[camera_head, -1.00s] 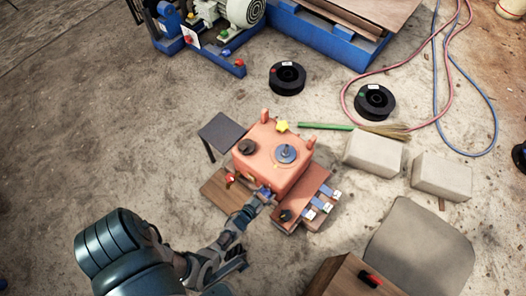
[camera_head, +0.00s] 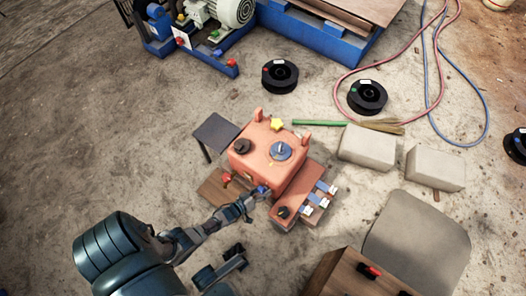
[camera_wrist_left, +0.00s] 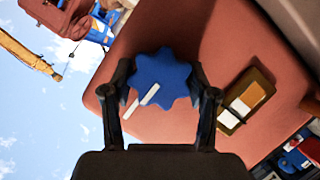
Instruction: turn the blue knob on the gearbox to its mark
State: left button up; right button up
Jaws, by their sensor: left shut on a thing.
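The orange-red gearbox (camera_head: 270,160) stands on the ground in the middle of the head view. Its blue knob (camera_head: 262,190) is on the side facing my left arm and is partly hidden there by my left gripper (camera_head: 250,202). In the left wrist view the lobed blue knob (camera_wrist_left: 162,76) lies between the two dark fingers of my left gripper (camera_wrist_left: 164,88), which is shut on it. A white line on the knob slants near a second white mark (camera_wrist_left: 132,107) on the housing. The two lines look roughly parallel but offset.
A red-topped part (camera_head: 227,178) is close to the left gripper. Pale blocks (camera_head: 367,146) lie to the right.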

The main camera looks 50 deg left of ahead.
pick_arm(q)
jog(key=shift+s+a+f, duration=0.1)
jog(key=shift+s+f, duration=0.15)
jog(key=o, duration=1.2)
jog(key=shift+c, duration=0.2)
jog(key=shift+w+r, duration=0.1)
jog(key=shift+w, duration=0.05)
jog(key=v, duration=1.2)
